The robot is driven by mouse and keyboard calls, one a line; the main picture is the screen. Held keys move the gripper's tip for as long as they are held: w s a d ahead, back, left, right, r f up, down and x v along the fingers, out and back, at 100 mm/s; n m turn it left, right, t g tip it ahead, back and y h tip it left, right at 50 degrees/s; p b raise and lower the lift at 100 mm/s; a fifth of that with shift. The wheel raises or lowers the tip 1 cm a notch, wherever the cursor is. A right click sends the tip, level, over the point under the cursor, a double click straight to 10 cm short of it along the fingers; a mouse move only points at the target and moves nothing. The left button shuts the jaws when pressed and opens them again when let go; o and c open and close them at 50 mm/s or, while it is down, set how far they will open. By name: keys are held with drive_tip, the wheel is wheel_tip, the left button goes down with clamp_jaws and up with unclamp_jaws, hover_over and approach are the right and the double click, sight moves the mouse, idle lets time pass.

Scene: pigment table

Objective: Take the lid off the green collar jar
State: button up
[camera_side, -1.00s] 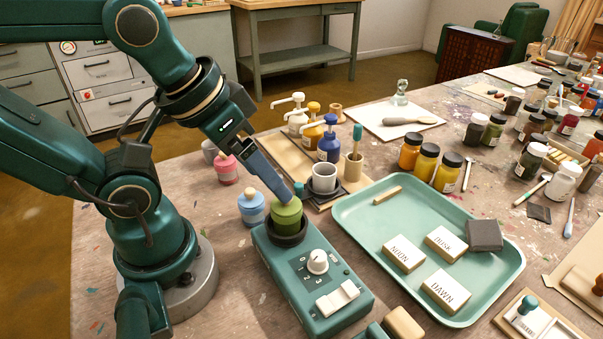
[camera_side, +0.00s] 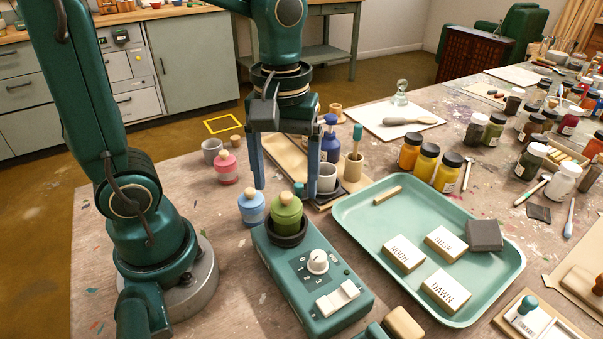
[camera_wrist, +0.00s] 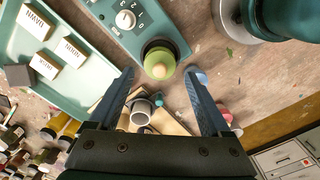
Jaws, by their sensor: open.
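The green collar jar (camera_side: 287,219) sits upright in the dark round seat of a green device, its green lid with a pale knob (camera_side: 286,198) on top. In the wrist view the green lid (camera_wrist: 172,52) shows from above, with its knob just beyond my fingertips. My gripper (camera_side: 286,183) points down over the jar, its two blue fingers wide apart, one toward each side. Nothing is between the fingers in the wrist view (camera_wrist: 160,74). I see no contact with the lid.
The device (camera_side: 311,277) has a dial and a pale switch. A blue jar (camera_side: 251,208) stands close on the left, a pink jar (camera_side: 227,170) behind it. A grey cup (camera_side: 326,178) stands close behind right. A teal tray (camera_side: 376,235) with labelled blocks lies right.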

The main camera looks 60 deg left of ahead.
sight(286, 200)
drive_tip(key=shift+f, duration=1.25)
clamp_jaws()
